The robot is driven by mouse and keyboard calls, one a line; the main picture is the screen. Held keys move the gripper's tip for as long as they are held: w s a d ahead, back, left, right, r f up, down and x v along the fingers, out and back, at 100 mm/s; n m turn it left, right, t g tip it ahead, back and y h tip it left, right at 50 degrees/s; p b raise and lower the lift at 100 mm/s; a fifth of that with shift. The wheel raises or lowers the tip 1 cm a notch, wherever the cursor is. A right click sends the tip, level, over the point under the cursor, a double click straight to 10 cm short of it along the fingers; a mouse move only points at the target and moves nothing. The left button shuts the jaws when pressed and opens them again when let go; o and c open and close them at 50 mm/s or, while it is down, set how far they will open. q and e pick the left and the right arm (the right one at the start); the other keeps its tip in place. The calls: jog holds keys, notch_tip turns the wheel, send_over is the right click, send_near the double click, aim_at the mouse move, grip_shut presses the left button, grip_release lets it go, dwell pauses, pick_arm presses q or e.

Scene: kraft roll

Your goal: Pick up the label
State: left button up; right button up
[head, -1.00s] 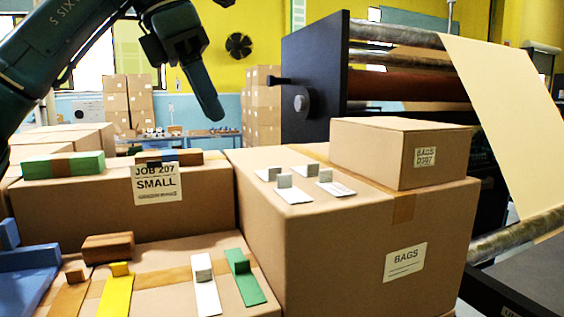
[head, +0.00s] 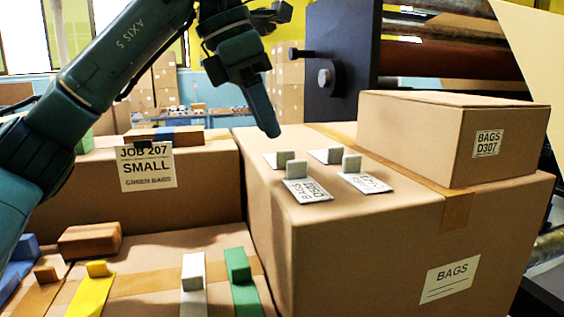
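Several small white labels with upright grey tabs lie on top of the large cardboard box (head: 345,250) on the right. The two nearer ones, the front left label (head: 307,192) and the front right label (head: 368,183), show printed text. Two more, the back left label (head: 272,158) and the back right label (head: 322,155), are partly behind tabs. My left gripper (head: 271,132) points down above the far left of the labels, apart from them. I see its finger from the side and cannot tell its opening. My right gripper is not in view.
A smaller box (head: 410,145) stands on the right of the large box. At left a box (head: 210,190) carries a JOB 207 SMALL sign (head: 147,167). Coloured strips, such as a green one (head: 240,280), lie on a lower box. A dark roller machine (head: 340,60) stands behind.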

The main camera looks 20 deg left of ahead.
aim_at(282, 167)
pick_arm(q)
jog(key=x, duration=0.5)
jog(key=shift+w+d, duration=0.1)
jog(key=shift+d, duration=0.2)
jog(key=shift+c, duration=0.2)
jog(key=shift+r, duration=0.1)
grip_shut()
